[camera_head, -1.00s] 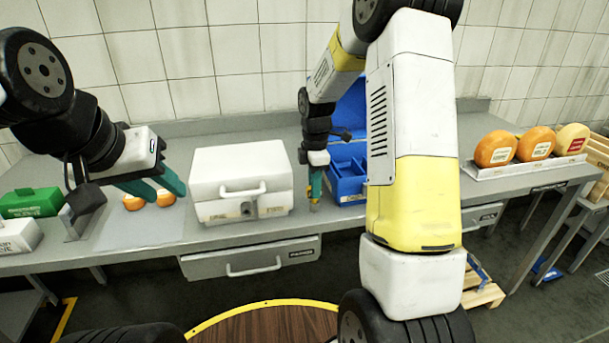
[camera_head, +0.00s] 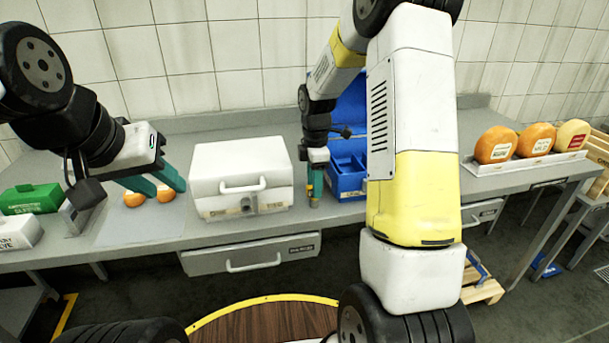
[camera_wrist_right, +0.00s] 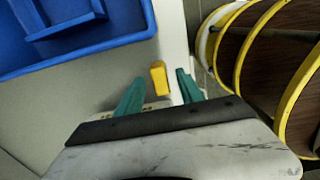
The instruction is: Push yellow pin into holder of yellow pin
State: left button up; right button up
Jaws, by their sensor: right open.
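The yellow pin (camera_wrist_right: 158,78) shows in the right wrist view as a small yellow block between the fingertips of my right gripper (camera_wrist_right: 158,92). The gripper is open, with a teal finger on each side and gaps to the pin. In the head view, my right gripper (camera_head: 315,188) points down at the table's front edge, left of the blue box. The holder of the yellow pin cannot be made out clearly, so how deep the pin sits cannot be told. My left gripper (camera_head: 156,184) is over the left of the table, its teal fingers apart, near two orange pieces (camera_head: 150,195).
A white case (camera_head: 242,170) stands left of my right gripper. A blue compartment box (camera_head: 350,172) is just right of it and also shows in the right wrist view (camera_wrist_right: 60,30). Cheese wheels (camera_head: 535,142) sit on a rack at right. A green box (camera_head: 32,199) is at far left.

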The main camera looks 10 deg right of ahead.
notch_tip(320, 180, up, 6)
jog(key=shift+r, duration=0.55)
jog(key=shift+s+r, duration=0.2)
jog(key=shift+r, duration=0.1)
jog(key=s+r+m+t, duration=0.2)
jog(key=s+r+m, duration=0.2)
jog(key=s+m, duration=0.2)
jog(key=s+a+r+m+t+y, duration=0.1)
jog(key=s+r+m, duration=0.3)
jog(key=s, duration=0.6)
jog(key=s+a+r+m+t+y, duration=0.1)
jog(key=s+r+m+t, duration=0.2)
jog(key=s+r+m, duration=0.2)
jog(key=s+m, duration=0.2)
jog(key=s, duration=0.1)
jog(key=shift+m, duration=0.4)
jog(key=shift+a, duration=0.1)
